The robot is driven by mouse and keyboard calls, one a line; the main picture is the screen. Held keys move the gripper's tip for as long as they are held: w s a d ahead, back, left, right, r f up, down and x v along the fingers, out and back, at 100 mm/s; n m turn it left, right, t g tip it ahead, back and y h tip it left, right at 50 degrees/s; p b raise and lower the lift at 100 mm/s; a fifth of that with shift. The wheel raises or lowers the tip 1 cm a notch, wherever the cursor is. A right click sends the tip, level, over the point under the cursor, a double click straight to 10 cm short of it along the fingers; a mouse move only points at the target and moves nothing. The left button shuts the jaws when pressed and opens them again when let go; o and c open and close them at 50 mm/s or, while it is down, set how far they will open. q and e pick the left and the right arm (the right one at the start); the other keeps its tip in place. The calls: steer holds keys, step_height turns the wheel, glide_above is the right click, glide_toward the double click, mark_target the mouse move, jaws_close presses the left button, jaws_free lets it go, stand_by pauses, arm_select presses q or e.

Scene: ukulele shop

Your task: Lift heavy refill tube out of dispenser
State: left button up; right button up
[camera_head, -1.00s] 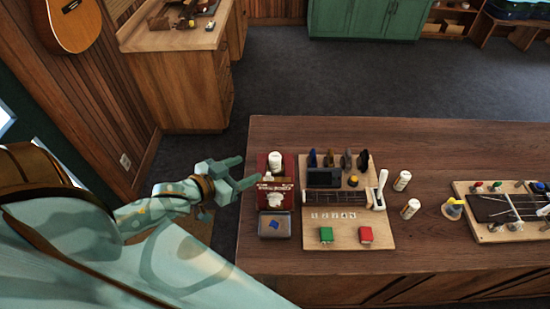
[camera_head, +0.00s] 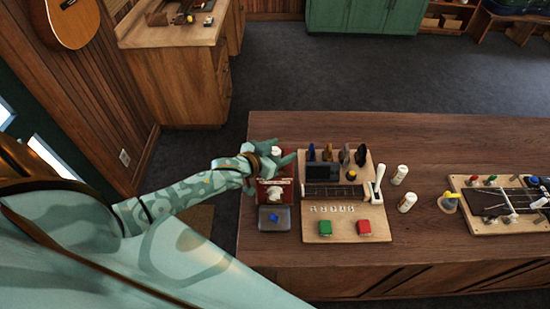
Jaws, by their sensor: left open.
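The dispenser (camera_head: 267,198) is a dark red box at the left end of the wooden counter, with a white tuft on its front. A white tube (camera_head: 277,150) stands at its top and is mostly hidden behind my left gripper. My left gripper (camera_head: 286,158) is open, right at the tube over the dispenser. Its fingers point right, and I cannot tell whether they touch the tube. My right gripper is out of view.
A grey tray (camera_head: 284,217) with a blue piece sits in front of the dispenser. A wooden board (camera_head: 335,213) with a small screen and red and green blocks stands close on the right. White bottles (camera_head: 406,202) stand beyond it.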

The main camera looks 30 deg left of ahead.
arm_select(q)
steer(key=shift+s, duration=0.2)
steer(key=c, duration=1.1)
steer(key=shift+r, duration=0.1)
